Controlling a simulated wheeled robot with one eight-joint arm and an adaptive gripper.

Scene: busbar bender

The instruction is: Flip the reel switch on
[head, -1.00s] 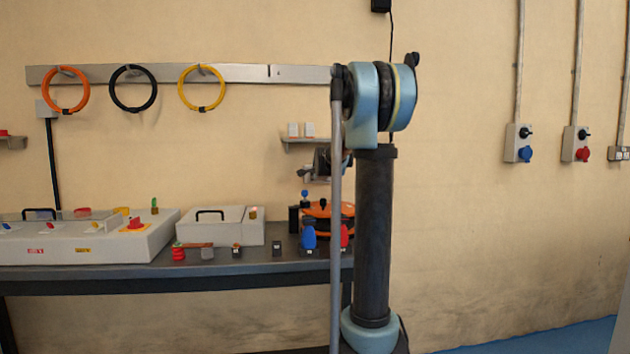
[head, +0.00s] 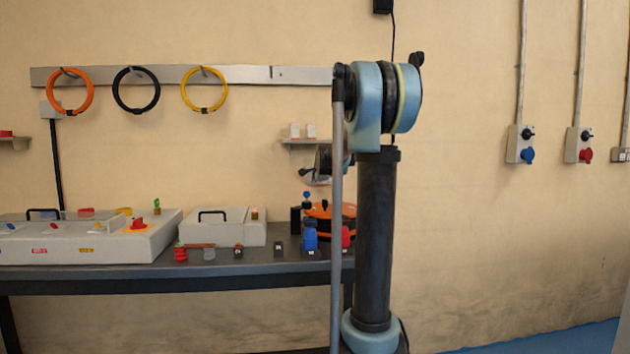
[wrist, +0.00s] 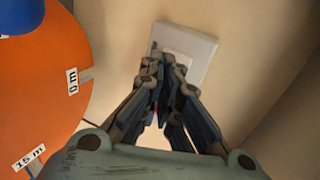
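An orange reel (head: 318,210) stands at the right end of the bench, partly hidden behind my arm. It fills the left of the wrist view (wrist: 45,75), with "0 m" and "15 m" labels and a blue part at its upper left. My gripper (wrist: 166,68) appears shut and empty, its fingers converging beside the reel. A white rectangular plate (wrist: 190,45) lies just beyond the fingertips, partly covered by them; I cannot tell whether they touch. In the head view my gripper (head: 307,173) is small and dark above the reel. The reel's switch and its position cannot be made out.
The bench (head: 150,283) holds a grey panel box (head: 125,245), a smaller box with a handle (head: 235,232) and several small items along its front. A small wall shelf (head: 303,141) is near my gripper. Coloured cable rings (head: 136,88) hang left.

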